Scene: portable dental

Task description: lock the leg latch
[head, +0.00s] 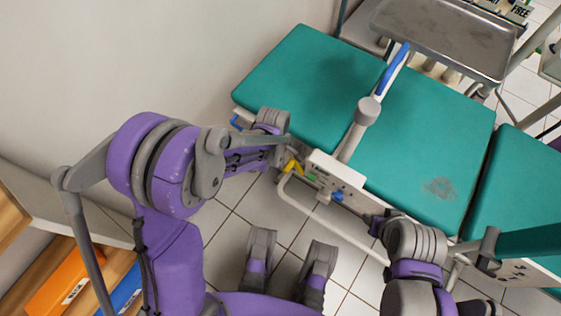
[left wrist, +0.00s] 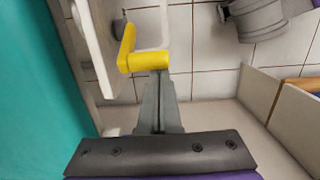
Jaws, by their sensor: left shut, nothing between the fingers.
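The leg latch appears as a yellow L-shaped lever (head: 292,166) on the near side of the teal dental chair, beside a light grey panel (head: 335,178). It shows larger in the left wrist view (left wrist: 146,61), with one arm pointing up and one lying across. My left gripper (head: 287,152) is shut with nothing in it. In the left wrist view its grey fingertips (left wrist: 158,78) are right at the lever's lower arm; whether they touch cannot be told. My right wrist shows at the chair's lower edge in the head view; its fingers cannot be made out.
The teal chair cushions (head: 305,85) fill the upper right. A post with a blue handle (head: 395,68) rises beside the panel. A metal tray (head: 440,35) hangs over the far side. A bent white rail (head: 325,225) runs below the panel.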

